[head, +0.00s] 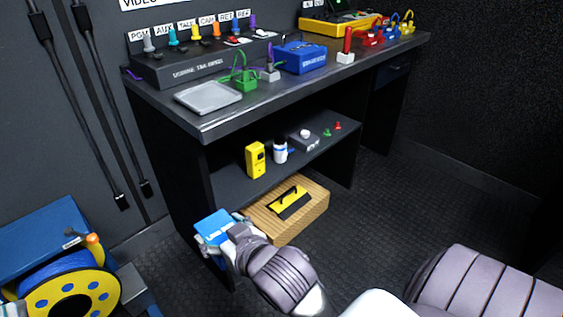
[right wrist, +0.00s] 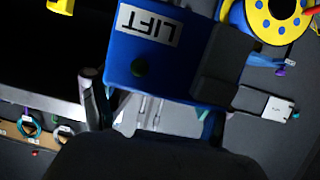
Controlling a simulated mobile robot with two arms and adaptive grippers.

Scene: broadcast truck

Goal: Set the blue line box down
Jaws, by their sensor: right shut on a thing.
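A blue box (head: 213,225) with a white label is held at the lower left end of the desk, just left of the wooden case. In the right wrist view the blue box (right wrist: 180,65) fills the upper middle, with a lettered label and a dark round spot. My right gripper (head: 222,244) is shut on it; its fingers also show on either side in the wrist view (right wrist: 150,112). I cannot tell whether the box touches anything beneath. My left gripper is not in view. A second blue box (head: 303,58) stands on the desk top.
The wooden case (head: 312,212) with a yellow-and-black handle stands under the shelf. The shelf (head: 228,183) carries a yellow device (head: 256,160), a bottle and small items. A grey tray (head: 207,97) lies on the desk. A yellow cable reel (head: 75,293) is at lower left.

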